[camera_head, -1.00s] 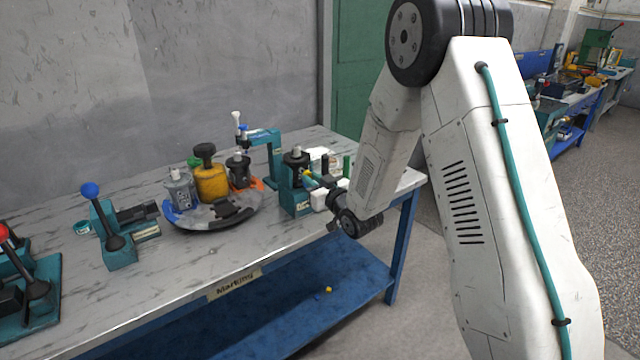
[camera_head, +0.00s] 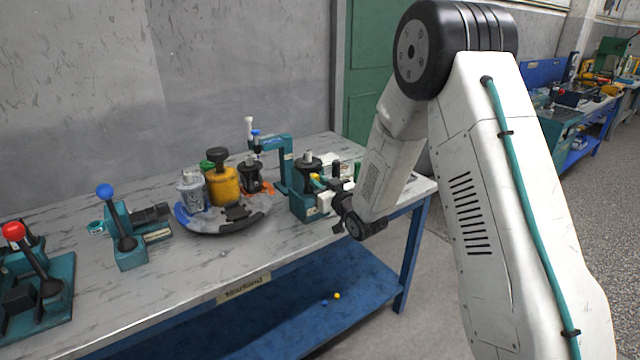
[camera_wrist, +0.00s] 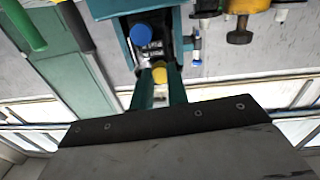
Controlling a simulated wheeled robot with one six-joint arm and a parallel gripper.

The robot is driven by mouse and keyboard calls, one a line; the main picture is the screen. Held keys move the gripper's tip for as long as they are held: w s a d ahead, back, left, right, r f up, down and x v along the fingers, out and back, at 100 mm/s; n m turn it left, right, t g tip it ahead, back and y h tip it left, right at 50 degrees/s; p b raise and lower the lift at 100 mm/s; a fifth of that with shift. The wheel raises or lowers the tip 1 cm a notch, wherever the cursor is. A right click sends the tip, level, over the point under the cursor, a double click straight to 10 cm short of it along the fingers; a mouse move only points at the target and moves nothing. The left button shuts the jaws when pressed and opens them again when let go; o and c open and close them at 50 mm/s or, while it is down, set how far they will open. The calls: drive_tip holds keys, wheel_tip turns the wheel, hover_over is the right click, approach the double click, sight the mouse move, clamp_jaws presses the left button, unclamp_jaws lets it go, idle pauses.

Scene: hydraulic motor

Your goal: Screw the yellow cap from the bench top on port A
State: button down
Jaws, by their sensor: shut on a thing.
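The black motor (camera_head: 308,165) stands upright in a teal fixture (camera_head: 303,204) near the right end of the bench. My gripper (camera_head: 318,179) is at the motor's right front side, shut on the yellow cap (camera_head: 315,177). The wrist view shows the yellow cap (camera_wrist: 160,75) at the tips of my teal fingers (camera_wrist: 159,82), close to metallic parts of the fixture area. A blue cap (camera_wrist: 141,33) shows just beyond it. Port A's opening cannot be made out, and I cannot tell whether the cap touches it.
A round tray (camera_head: 225,228) with a yellow canister (camera_head: 222,186) and other parts stands left of the fixture. A teal bracket (camera_head: 285,144) rises behind. White blocks and a green post (camera_head: 357,170) are close on the right. Small yellow and blue pieces lie on the lower shelf (camera_head: 290,315).

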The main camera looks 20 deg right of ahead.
drive_tip(key=shift+w+r, duration=0.1)
drive_tip(key=shift+w, duration=0.15)
idle(0.7)
drive_tip(key=m, duration=0.2)
drive_tip(key=shift+a+m, duration=0.15)
drive_tip(key=shift+m, duration=0.15)
drive_tip(key=c, duration=1.5)
unclamp_jaws()
drive_tip(key=shift+s, duration=0.25)
drive_tip(key=n, duration=1)
drive_tip(key=shift+d, duration=0.2)
